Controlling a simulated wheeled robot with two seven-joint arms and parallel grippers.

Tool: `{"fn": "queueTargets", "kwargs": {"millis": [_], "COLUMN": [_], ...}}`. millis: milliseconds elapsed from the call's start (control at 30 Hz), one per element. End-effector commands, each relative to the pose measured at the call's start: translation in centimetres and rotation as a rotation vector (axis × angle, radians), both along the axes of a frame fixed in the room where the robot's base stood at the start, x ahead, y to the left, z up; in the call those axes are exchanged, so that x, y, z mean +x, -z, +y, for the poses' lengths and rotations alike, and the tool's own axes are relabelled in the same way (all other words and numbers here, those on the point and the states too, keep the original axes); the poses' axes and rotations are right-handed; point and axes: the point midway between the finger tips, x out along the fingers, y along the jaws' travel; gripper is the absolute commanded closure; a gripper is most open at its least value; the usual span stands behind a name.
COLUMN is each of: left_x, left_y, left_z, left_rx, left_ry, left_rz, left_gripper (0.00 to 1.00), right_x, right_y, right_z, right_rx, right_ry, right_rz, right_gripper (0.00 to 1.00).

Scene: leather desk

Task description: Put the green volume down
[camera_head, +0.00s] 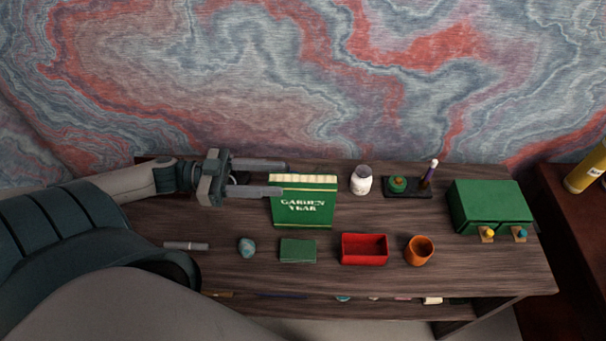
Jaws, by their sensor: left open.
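The green volume (304,211), titled "Garden Year", is on the wooden desk (345,285), left of the middle. It appears to stand upright, its cover facing me and its pale page edges on top. My left gripper (284,178) reaches in from the left, its two fingers apart and pointing right. The near finger's tip overlaps the volume's upper left edge in the picture; the far finger's tip is behind its top left corner. I cannot tell whether either finger touches it. My right gripper is not in view.
A white jar (361,181) and a dark tray (408,192) stand right of the volume. In front are a small green block (298,250), a red box (364,249), an orange cup (419,250), a bluish stone (247,247) and a pen (186,246). A green case (490,205) stands right.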

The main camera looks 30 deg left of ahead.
Motion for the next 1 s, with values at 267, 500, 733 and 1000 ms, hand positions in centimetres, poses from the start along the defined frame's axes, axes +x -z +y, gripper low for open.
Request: {"fn": "queueTargets", "kwargs": {"millis": [267, 500, 733, 1000], "left_x": [1.2, 1.2, 1.5, 3.0], "left_y": [0.0, 0.0, 0.2, -0.1], "left_z": [-2.0, -2.0, -2.6, -5.1], "left_rx": [0.000, 0.000, 0.001, 0.000], "left_ry": [0.000, 0.000, 0.002, 0.002], "left_rz": [0.001, 0.001, -0.001, -0.002], "left_gripper": [0.56, 0.56, 0.56, 0.56], "right_x": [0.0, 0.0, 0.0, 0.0], "right_y": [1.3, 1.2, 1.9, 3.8], "right_z": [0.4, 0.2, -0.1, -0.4], "right_rx": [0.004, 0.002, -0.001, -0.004], "right_ry": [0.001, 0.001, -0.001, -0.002], "right_rz": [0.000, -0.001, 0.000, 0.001], "right_gripper": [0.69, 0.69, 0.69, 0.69]}}
